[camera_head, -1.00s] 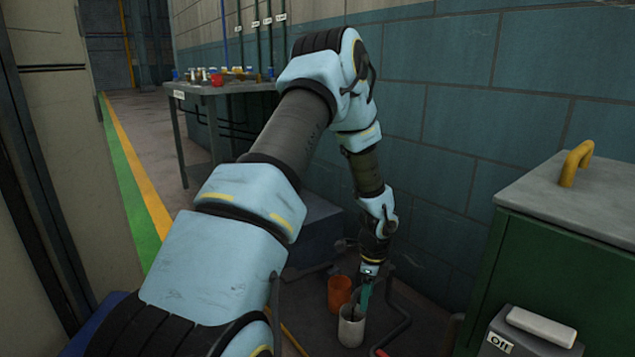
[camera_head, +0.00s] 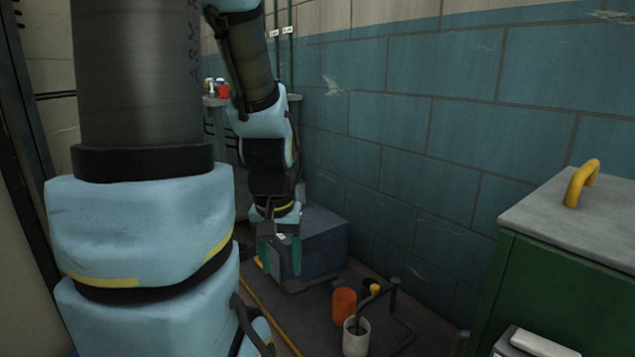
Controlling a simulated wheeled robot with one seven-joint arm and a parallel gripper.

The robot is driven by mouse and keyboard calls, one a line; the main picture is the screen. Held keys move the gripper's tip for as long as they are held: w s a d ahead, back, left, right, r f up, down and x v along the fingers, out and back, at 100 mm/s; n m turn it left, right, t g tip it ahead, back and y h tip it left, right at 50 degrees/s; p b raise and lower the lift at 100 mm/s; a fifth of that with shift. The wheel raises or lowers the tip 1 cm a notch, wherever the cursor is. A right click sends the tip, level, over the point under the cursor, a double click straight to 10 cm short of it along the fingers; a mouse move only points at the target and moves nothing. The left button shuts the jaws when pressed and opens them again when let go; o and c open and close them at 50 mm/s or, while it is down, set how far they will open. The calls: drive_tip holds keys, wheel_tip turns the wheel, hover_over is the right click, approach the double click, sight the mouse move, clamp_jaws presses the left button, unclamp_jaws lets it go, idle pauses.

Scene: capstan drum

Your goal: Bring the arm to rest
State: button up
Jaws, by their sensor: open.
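My gripper (camera_head: 279,258) hangs downward near the middle of the picture, with its green-tipped fingers apart and nothing seen between them. It is in front of a dark blue-grey box (camera_head: 322,246) by the wall; whether it touches the box cannot be told. My arm is folded up on the left side and covers much of the view there. A white cup (camera_head: 356,340) and an orange cup (camera_head: 343,306) stand at the lower middle, to the right of my gripper and apart from it.
A green cabinet (camera_head: 560,290) with a grey lid and yellow handle (camera_head: 580,183) stands at the right. A blue tiled wall (camera_head: 430,130) runs behind. A dark bent pipe (camera_head: 400,318) is beside the cups. A table with small items is partly hidden behind my arm.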

wheel_tip(320, 180, up, 31)
drive_tip(key=p, duration=2.9)
drive_tip(key=shift+f, duration=0.15)
drive_tip(key=shift+f, duration=0.15)
